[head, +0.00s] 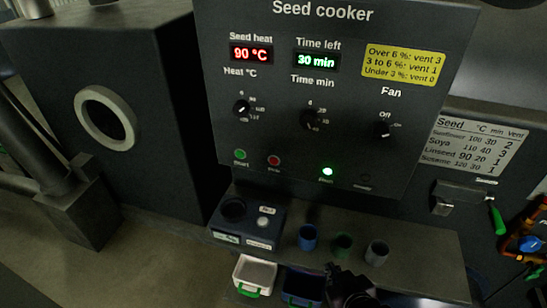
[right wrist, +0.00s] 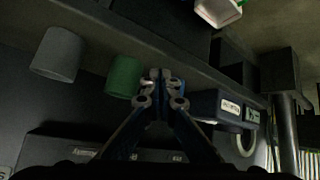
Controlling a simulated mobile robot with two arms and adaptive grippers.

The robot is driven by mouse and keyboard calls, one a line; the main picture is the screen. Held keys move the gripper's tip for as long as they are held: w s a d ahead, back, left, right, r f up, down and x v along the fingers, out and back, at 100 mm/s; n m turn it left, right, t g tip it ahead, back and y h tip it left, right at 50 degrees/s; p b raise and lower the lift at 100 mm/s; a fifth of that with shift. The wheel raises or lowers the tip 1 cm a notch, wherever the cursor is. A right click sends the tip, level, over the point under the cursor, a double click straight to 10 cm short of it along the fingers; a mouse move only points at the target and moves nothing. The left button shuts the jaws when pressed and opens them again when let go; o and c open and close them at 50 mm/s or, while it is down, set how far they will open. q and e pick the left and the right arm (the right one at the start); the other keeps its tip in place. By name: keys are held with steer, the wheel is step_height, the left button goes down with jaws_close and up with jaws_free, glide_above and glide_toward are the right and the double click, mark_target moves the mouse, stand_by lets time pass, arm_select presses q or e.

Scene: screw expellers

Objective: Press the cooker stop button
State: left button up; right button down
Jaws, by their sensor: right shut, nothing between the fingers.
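The seed cooker panel (head: 300,90) stands upright at the back. Its red button (head: 273,160), the stop button, sits low on the left, just right of the green button (head: 240,154). The displays read 90 °C (head: 251,54) and 30 min (head: 317,60). A lamp (head: 327,171) low on the panel glows green. My right gripper (head: 333,268) is shut and empty, below the panel in front of the shelf, apart from the red button. In the right wrist view its closed fingertips (right wrist: 160,74) partly cover a blue cup. My left gripper is not in view.
On the shelf (head: 425,262) stand a blue cup (head: 308,238), a green cup (head: 342,245), a grey cup (head: 377,252) and a dark box (head: 246,221). A white tray (head: 255,272) is below. Space directly before the panel is clear.

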mark_target(274, 161)
steer(key=w+a+r+n+t+y, duration=0.2)
steer(key=w+a+r+t, duration=0.4)
steer(key=w, duration=0.4)
steer(key=w+a+r+n+t+y, duration=0.1)
steer(key=a+r+n+t+y, duration=0.2)
steer(key=a+r, duration=0.7)
steer(key=a+n+y, duration=0.1)
steer(key=n+y, duration=0.1)
steer(key=y, duration=0.1)
steer(key=shift+w+a+r+t, duration=0.2)
steer(key=shift+a+r+t, duration=0.1)
steer(key=shift+t, duration=0.1)
steer(key=w+d+b, duration=0.2)
steer(key=w, duration=0.6)
steer(key=shift+w+d, duration=0.2)
steer(key=shift+d, duration=0.2)
steer(key=shift+w+d+b, duration=0.15)
steer(key=shift+w+b, duration=0.2)
steer(key=shift+w, duration=0.05)
